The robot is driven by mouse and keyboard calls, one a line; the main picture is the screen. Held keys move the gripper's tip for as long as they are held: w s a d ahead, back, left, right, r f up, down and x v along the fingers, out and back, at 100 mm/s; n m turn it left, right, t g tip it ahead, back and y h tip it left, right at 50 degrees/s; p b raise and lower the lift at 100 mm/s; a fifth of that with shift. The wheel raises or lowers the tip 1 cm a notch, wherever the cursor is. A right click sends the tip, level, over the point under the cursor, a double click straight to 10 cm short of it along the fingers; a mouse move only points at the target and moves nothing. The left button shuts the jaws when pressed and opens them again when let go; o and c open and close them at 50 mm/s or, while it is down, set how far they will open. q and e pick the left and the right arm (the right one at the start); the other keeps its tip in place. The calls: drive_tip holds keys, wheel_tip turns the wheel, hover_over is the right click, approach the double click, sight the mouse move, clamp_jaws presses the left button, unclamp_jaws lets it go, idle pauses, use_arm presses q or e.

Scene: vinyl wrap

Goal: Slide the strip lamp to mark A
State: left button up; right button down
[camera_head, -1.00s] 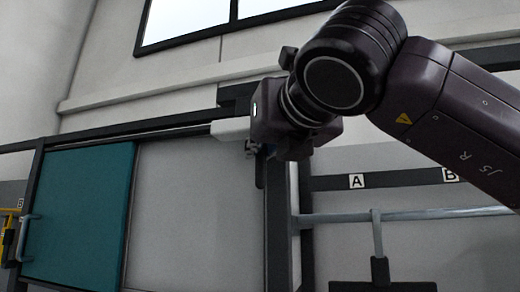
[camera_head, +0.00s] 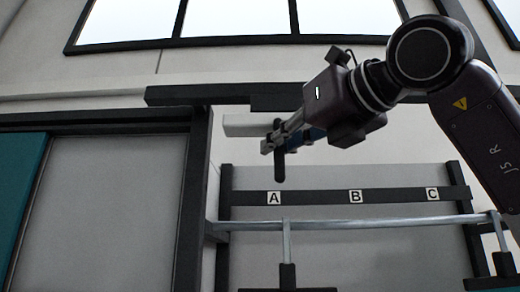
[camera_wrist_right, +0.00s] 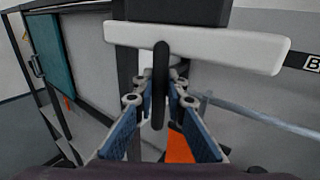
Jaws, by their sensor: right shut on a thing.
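The strip lamp (camera_head: 246,125) is a white bar hanging under a dark overhead rail (camera_head: 190,96). A black handle (camera_head: 280,165) hangs down from it, and both also show in the wrist view, the white bar (camera_wrist_right: 215,45) across the top and the handle (camera_wrist_right: 160,65) in the middle. My right gripper (camera_head: 272,144) is shut on the handle. Mark A (camera_head: 274,198) is a white label on a dark strip on the wall, a little below the handle's lower end in the head view. The lamp's right part is hidden behind the gripper. My left gripper is not in view.
Mark B (camera_head: 355,197) and mark C (camera_head: 432,194) are on the same strip to the right. A grey horizontal bar (camera_head: 370,222) with hanging holders runs below the marks. A grey panel (camera_head: 100,210) in a dark frame stands at the left.

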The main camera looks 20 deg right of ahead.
drive_tip(key=shift+d+r, duration=0.1)
drive_tip(key=c, duration=2)
unclamp_jaws()
drive_tip(key=shift+s, duration=0.1)
drive_tip(key=shift+o, duration=0.2)
drive_tip(key=v, duration=1.2)
